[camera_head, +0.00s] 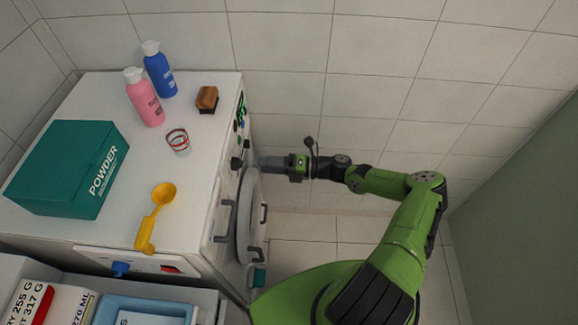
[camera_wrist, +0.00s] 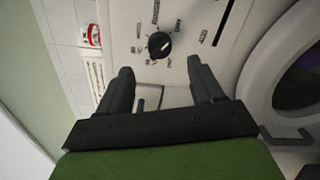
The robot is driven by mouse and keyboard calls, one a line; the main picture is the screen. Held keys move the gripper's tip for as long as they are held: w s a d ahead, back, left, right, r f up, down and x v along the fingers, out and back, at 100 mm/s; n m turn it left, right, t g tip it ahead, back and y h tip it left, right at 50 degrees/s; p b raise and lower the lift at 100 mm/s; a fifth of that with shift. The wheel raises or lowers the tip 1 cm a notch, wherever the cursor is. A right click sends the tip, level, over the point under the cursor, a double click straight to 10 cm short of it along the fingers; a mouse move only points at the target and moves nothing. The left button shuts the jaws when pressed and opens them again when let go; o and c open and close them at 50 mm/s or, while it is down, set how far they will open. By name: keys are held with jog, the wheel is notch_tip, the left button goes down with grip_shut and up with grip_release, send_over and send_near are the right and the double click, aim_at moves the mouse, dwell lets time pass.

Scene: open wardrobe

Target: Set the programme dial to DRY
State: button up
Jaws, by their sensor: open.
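The programme dial (camera_wrist: 159,46) is a round black knob on the white front panel, with small labels around it that are too small to read. It shows a pale mark, but I cannot tell which label it points to. In the head view, a dark knob (camera_head: 237,163) sticks out from the machine's front. My gripper (camera_head: 262,163) is close in front of that panel. In the wrist view, my gripper (camera_wrist: 160,65) is open, with its two fingers apart and the dial visible beyond and between the tips. Nothing is held. I see no contact with the dial.
The machine's round door (camera_head: 250,215) is below my gripper, with handles beside it.

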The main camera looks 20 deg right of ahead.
jog(key=v, duration=0.8)
jog(key=shift+b, duration=0.45)
jog(key=shift+s+d, duration=0.1)
jog(key=shift+d, duration=0.05)
jog(key=s+a+r+m+h, duration=0.2)
jog(key=s+r+m+h, duration=0.6)
jog(key=s+r+m, duration=0.4)
jog(key=s+a+r+m+g+h, duration=0.1)
jog(key=s+r+m+h, duration=0.7)
jog(key=m, duration=1.5)
jog(key=s+a+r, duration=0.1)
jog(key=s+r, duration=0.4)
jog(key=r, duration=0.1)
jog(key=shift+a+r+h, duration=0.2)
jog(key=shift+a+h, duration=0.1)
jog(key=shift+a, duration=0.05)
